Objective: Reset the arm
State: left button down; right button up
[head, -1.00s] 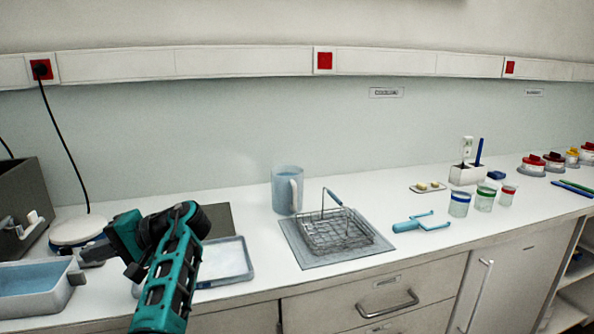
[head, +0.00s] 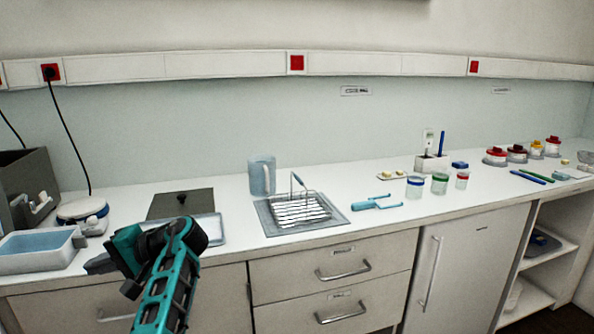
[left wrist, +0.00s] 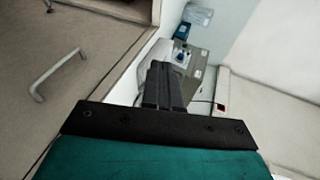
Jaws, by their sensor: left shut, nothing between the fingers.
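My left arm comes in from the lower left in the head view, in front of the counter edge. My right gripper is not in either view.
A tub of water (head: 40,262) stands at the counter's left end. A wire basket (head: 300,208) sits on a grey mat, with a jug (head: 262,177) behind it. Several cups and lidded jars stand to the right. Drawer handles (head: 343,272) jut out below.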

pick_arm(q)
jog(key=s+d+f+m+t+h, duration=0.2)
jog(key=f+t+h, duration=0.15)
jog(key=f, duration=0.75)
jog(key=s+d+f+m+t+h, duration=0.2)
jog(key=s+f+m+t+h, duration=0.15)
jog(key=f, duration=0.75)
jog(key=s+d+f+n+t+h, duration=0.1)
jog(key=s+d+f+t+h, duration=0.1)
jog(key=s+d+h, duration=0.2)
jog(key=s+d+f+n+t+h, duration=0.1)
jog(key=s+d+h, duration=0.4)
jog(key=s+d, duration=0.6)
jog(key=shift+s+d+f+t, duration=0.2)
jog(key=shift+s+f+t, duration=0.5)
jog(key=shift+s, duration=0.5)
jog(key=shift+n, duration=0.25)
